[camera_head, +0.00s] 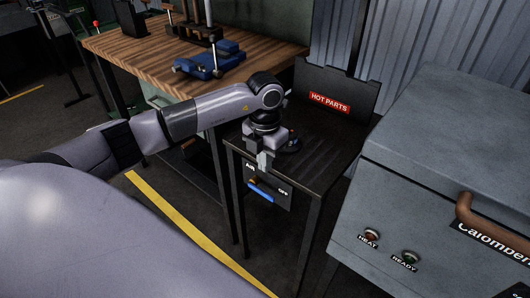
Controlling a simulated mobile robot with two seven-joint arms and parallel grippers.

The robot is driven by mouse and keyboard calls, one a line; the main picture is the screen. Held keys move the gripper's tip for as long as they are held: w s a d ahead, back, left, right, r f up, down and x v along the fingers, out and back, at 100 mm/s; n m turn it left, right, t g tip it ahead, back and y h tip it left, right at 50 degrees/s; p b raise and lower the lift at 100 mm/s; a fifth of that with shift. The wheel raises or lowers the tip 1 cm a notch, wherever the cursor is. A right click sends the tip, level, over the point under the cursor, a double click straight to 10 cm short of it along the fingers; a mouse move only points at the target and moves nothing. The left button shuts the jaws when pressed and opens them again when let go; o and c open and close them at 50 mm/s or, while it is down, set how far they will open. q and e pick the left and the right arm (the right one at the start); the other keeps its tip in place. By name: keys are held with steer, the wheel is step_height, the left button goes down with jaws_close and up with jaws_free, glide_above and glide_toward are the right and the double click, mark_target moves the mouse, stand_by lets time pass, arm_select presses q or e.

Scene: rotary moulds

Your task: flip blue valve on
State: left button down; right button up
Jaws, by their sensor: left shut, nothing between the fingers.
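The blue valve handle (260,194) is on a dark panel (283,196) at the front of a small black table. The panel has white lettering, with "OFF" readable at its right and other letters partly hidden at its left. The handle slopes slightly down to the right. My left gripper (264,168) points down just above the handle, in front of the table edge, shut and empty. I cannot tell whether it touches the handle. My right gripper is out of view.
The black table (325,150) carries a "HOT PARTS" sign (329,103). A wooden workbench (130,50) with a blue vise (210,62) stands behind at left. A grey machine (440,130) with "HEAT" and "READY" lights stands close at right.

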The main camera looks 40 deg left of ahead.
mark_target(265, 192)
arm_select(q)
step_height(265, 192, down, 9)
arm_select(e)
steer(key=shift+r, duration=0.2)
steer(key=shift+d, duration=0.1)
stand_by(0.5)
